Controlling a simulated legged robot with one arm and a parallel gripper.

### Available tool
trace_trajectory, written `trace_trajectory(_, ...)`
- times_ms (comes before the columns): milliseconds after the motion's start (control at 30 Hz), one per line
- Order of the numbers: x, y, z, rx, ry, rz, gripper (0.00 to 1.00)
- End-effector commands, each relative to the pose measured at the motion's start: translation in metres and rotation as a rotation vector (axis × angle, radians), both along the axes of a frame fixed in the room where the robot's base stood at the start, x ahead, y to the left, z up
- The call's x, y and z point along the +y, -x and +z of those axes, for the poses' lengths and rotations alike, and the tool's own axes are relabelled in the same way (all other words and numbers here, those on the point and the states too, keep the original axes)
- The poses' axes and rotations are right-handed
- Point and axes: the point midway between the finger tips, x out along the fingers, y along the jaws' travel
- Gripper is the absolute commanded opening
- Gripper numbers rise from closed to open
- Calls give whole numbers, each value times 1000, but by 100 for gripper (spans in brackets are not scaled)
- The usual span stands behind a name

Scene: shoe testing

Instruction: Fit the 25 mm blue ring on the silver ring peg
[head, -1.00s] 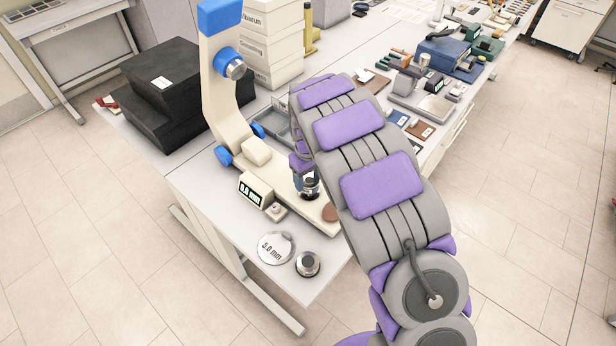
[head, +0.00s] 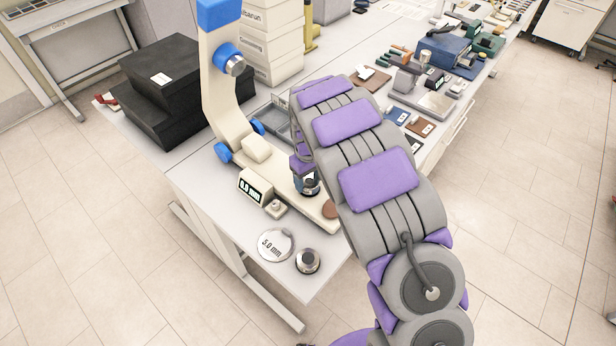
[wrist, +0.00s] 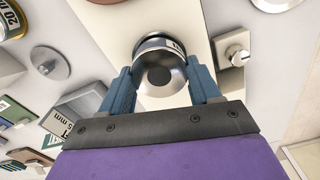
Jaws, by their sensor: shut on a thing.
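The piece also shows in the head view (head: 309,186), over the cream base of the measuring stand. I cannot tell whether it touches the base. No blue ring is clear apart from the blue fingers. A grey disc with a small upright stub (wrist: 50,63) lies left of the gripper in the wrist view. I cannot tell whether it is the ring peg. A 20 mm ring piece (wrist: 13,20) is cut off at the upper left.
The cream and blue stand (head: 215,100) rises left of my arm, with a display (head: 251,188) and knob beside its base. A white 5.0 mm disc (head: 274,245) and a silver round piece (head: 307,261) lie near the table corner. Several small items fill the far right.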

Motion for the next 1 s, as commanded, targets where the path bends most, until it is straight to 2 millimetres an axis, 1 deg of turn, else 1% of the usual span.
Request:
trace_trajectory(267,0,0,-7,0,0,0,30)
trace_trajectory(300,0,0,-6,-1,-1,0,65)
trace_trajectory(567,0,0,-6,0,0,0,90)
trace_trajectory(600,0,0,-6,0,0,0,92)
trace_trajectory(867,0,0,-5,0,0,0,92)
trace_trajectory(1000,0,0,8,-1,0,0,92)
